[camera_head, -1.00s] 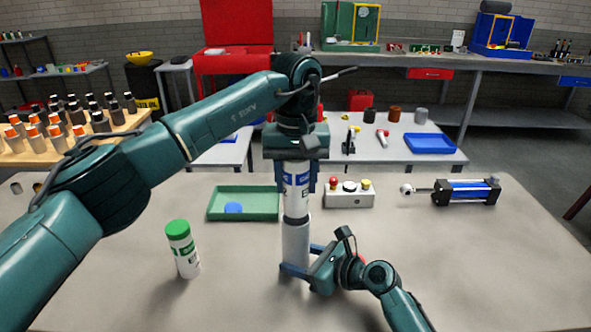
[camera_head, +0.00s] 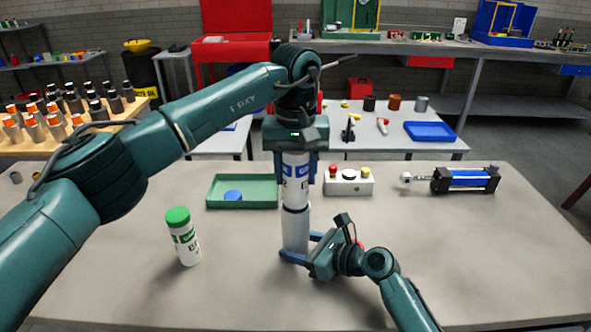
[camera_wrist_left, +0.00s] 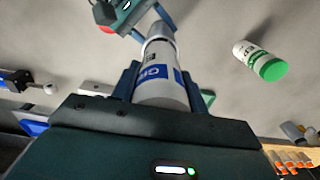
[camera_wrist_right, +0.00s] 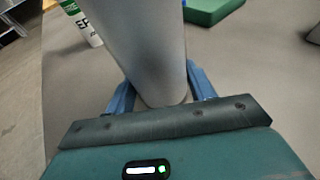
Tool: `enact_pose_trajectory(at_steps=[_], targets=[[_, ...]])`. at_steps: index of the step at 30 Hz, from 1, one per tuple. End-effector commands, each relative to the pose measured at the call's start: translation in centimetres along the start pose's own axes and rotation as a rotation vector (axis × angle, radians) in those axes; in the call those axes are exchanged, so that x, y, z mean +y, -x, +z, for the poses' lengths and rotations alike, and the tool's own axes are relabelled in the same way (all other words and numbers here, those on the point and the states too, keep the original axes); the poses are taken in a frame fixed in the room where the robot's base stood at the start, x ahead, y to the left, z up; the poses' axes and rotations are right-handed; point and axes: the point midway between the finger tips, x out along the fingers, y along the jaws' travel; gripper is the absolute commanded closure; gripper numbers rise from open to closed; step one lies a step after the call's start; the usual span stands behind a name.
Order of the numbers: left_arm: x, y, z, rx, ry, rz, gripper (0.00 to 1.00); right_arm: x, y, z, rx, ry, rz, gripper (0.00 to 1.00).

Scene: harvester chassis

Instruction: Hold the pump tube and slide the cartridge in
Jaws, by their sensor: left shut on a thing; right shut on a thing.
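The white cartridge with blue labels (camera_head: 295,182) is upright, gripped from above by my left gripper (camera_head: 296,172). Its lower end meets the top of the grey pump tube (camera_head: 296,232) at a dark ring; how far it sits inside cannot be told. The cartridge also shows between the fingers in the left wrist view (camera_wrist_left: 160,85). The tube stands upright on the table, and my right gripper (camera_head: 298,250) is shut around its lower part from the right. The tube fills the middle of the right wrist view (camera_wrist_right: 152,60).
A white bottle with a green cap (camera_head: 184,240) stands left of the tube. Behind are a green tray (camera_head: 262,193) with a blue disc, a button box (camera_head: 349,182) and a blue-and-black cylinder (camera_head: 466,180). The table's right front is clear.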

Motion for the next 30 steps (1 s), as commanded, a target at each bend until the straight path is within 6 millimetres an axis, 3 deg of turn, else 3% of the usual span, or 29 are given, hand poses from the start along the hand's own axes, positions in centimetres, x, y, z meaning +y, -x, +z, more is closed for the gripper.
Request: enact_pose_trajectory(at_steps=[30], targets=[[-0.03,-0.75,0.01,0.000,0.000,0.000,0.86,-0.01,0.01,-0.08,0.002,0.000,0.000,0.87]])
